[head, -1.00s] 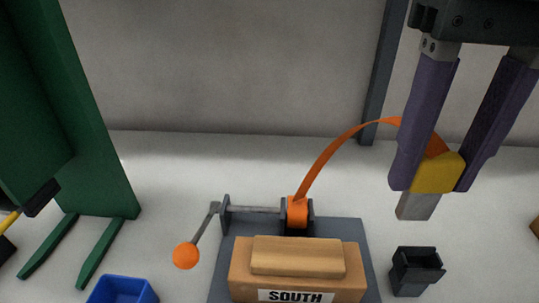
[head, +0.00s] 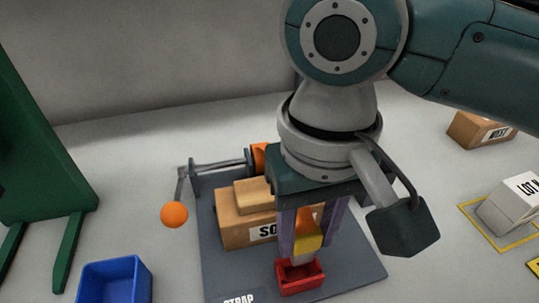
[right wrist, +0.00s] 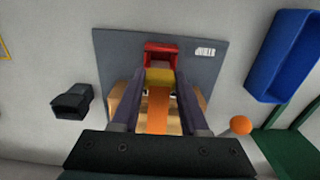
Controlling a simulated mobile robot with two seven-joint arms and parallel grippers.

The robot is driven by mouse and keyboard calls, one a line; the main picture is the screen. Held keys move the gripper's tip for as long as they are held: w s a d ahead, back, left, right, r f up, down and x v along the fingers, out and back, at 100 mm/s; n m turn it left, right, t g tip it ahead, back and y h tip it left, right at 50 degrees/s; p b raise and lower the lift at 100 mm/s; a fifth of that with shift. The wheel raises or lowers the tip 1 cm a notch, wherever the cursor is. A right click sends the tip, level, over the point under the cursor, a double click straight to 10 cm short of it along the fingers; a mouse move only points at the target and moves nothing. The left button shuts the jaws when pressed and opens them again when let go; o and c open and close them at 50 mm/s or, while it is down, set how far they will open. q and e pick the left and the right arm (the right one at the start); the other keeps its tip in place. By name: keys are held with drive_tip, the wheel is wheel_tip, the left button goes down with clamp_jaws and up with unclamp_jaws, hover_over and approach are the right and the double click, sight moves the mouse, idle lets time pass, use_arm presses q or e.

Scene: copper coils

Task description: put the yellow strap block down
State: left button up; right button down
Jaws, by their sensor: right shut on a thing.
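The yellow strap block (head: 308,242) is between the purple fingers of my right gripper (head: 308,238), which is shut on it. An orange strap (head: 303,217) runs to the block. The block's grey lower end (head: 303,259) is at the opening of a small red holder (head: 301,284) on the grey base plate (head: 345,265); I cannot tell how deep it sits. In the right wrist view the yellow block (right wrist: 160,77) is right beside the red holder (right wrist: 161,48). My left gripper is not in view.
A cardboard box (head: 235,225) stands behind the holder, near a lever with an orange ball (head: 174,214). A blue bin (head: 115,281) is at the left. Boxes (head: 483,130) stand at the right.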

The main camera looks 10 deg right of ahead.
sight(301, 261)
wheel_tip(301, 261, down, 4)
drive_tip(key=shift+r+b, duration=0.2)
drive_tip(key=shift+b, duration=0.25)
drive_tip(key=shift+f, duration=0.5)
drive_tip(key=shift+c, duration=2.1)
unclamp_jaws()
drive_tip(key=shift+f, duration=0.1)
